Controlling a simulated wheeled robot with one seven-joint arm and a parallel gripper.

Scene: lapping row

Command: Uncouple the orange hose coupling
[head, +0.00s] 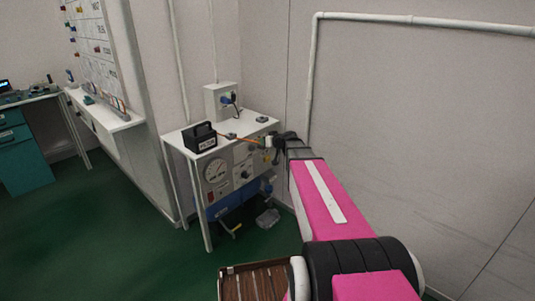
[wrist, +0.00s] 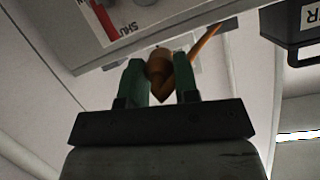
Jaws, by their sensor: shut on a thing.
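The orange hose coupling (wrist: 159,66) sits between the two green fingers of my gripper (wrist: 160,80) in the wrist view. The gripper is shut on it. An orange hose (wrist: 207,42) runs from beside the coupling up to the right. In the head view my gripper (head: 272,142) is at the front of the bench panel, and the orange hose (head: 244,138) shows to its left. The coupling itself is too small to make out there. I cannot tell whether it is still joined to the panel.
A white bench (head: 178,139) carries a black case (head: 200,137). Its front panel has a round gauge (head: 215,170). A white wall box (head: 222,101) with a blue plug stands behind. A wooden slatted tray (head: 253,284) is near my arm. The green floor at left is clear.

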